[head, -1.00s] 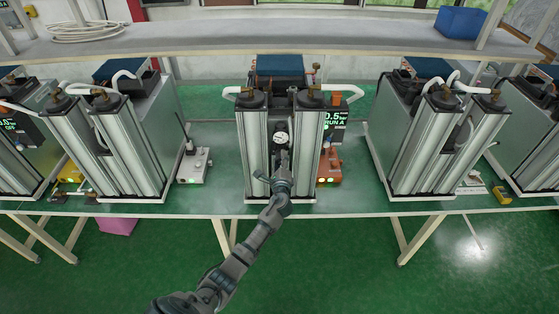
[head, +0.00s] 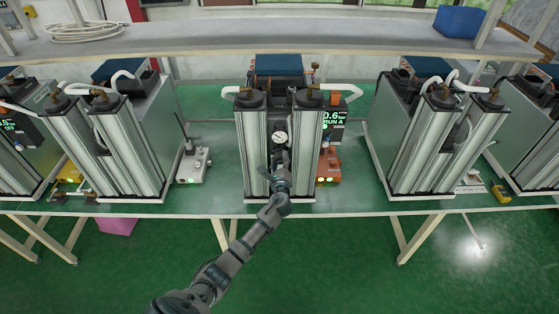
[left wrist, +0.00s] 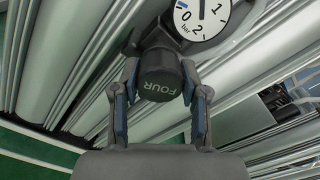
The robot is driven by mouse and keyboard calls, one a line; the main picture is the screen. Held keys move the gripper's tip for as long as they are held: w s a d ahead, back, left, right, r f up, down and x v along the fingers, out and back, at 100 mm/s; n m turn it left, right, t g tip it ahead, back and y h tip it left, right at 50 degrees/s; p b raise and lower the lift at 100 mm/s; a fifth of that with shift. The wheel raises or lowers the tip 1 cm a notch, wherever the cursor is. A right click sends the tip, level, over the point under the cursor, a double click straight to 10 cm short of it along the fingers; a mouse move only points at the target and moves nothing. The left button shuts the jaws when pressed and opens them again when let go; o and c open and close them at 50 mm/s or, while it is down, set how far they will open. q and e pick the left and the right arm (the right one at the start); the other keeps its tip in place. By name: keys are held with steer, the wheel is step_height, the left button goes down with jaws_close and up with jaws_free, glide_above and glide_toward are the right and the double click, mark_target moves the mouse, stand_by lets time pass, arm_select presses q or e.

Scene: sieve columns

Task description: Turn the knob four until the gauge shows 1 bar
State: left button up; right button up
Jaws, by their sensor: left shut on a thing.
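In the head view my left gripper (head: 281,166) is at the front of the middle sieve column unit (head: 251,150) and hides the knob. The white round gauge (head: 280,137) is just above the gripper. The gauge also shows in the left wrist view (left wrist: 208,23), marked 0, 1, 2 and bar, cut off at the top. My right gripper is not in view.
A green display (head: 333,120) right of the columns reads 0.6 and RUN A. An orange box (head: 329,168) with lit lamps stands beside them, and a white box (head: 193,166) stands left. Similar units flank both sides. A shelf (head: 200,42) spans above.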

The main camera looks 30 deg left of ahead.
arm_select(q)
steer(key=shift+d+f, duration=0.15)
steer(key=shift+f, duration=0.4)
steer(key=o, duration=1)
steer(key=shift+o, duration=0.7)
steer(key=shift+r, duration=0.25)
steer(key=v, duration=1.1)
steer(key=shift+s+d, duration=0.15)
steer(key=shift+s, duration=0.2)
steer(key=shift+f, duration=0.1)
